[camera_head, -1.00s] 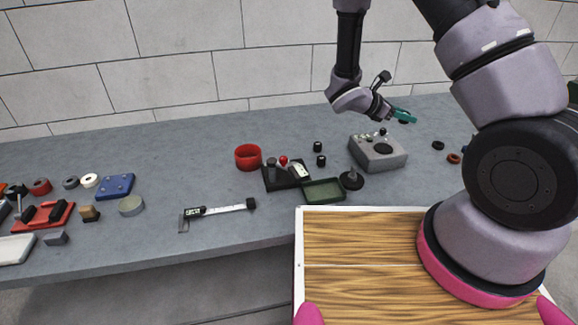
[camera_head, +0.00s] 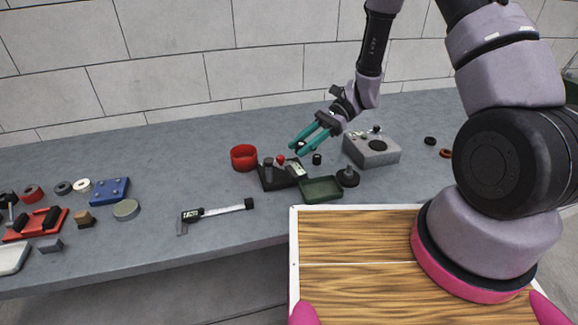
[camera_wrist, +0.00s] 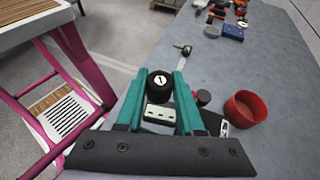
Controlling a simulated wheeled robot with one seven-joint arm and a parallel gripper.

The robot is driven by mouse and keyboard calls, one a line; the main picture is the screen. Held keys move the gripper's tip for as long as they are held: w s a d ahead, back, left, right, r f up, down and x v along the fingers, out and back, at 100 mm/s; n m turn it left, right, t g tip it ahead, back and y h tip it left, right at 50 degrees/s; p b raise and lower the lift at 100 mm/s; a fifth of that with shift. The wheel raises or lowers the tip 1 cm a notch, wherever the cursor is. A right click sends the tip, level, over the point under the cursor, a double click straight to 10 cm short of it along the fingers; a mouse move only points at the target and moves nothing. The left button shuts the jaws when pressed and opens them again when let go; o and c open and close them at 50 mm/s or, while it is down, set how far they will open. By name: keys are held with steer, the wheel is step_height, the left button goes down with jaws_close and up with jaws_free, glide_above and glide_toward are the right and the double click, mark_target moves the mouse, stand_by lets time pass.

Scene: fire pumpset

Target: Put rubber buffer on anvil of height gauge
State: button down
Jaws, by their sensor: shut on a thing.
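My gripper (camera_head: 301,147) hangs over the table beside the height gauge, its teal fingers pointing left and down. In the wrist view, my gripper (camera_wrist: 160,82) is shut on the rubber buffer (camera_wrist: 160,86), a short black cylinder with a white mark on its end. The buffer is not clear in the head view. The height gauge (camera_head: 283,175) has a black base, a dark post, a red knob and a tilted display. Its display (camera_wrist: 160,114) shows between my fingers in the wrist view. The anvil's surface cannot be made out clearly.
A red round container (camera_head: 244,158) stands left of the gauge. A green tray (camera_head: 321,189), a black stand (camera_head: 347,177), a small black cylinder (camera_head: 317,159) and a grey device (camera_head: 372,150) are to the right. The far-left table holds several parts.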

steer(key=w+a+f+m+t, duration=0.1)
steer(key=w+f+m+t, duration=0.1)
steer(key=w, duration=0.2)
steer(key=w+a+f+m+t+y, duration=0.1)
steer(key=w+f+m+t, duration=0.2)
steer(key=w+a+f+m+t+y, duration=0.1)
steer(key=w+f+m+t, duration=0.1)
steer(key=w+f+t, duration=0.1)
steer(key=shift+w+a+f, duration=0.15)
steer(key=shift+w, duration=0.7)
steer(key=shift+f, duration=2.5)
steer(key=c, duration=0.5)
jaws_free()
steer(key=shift+f, duration=0.1)
steer(key=shift+y, duration=0.3)
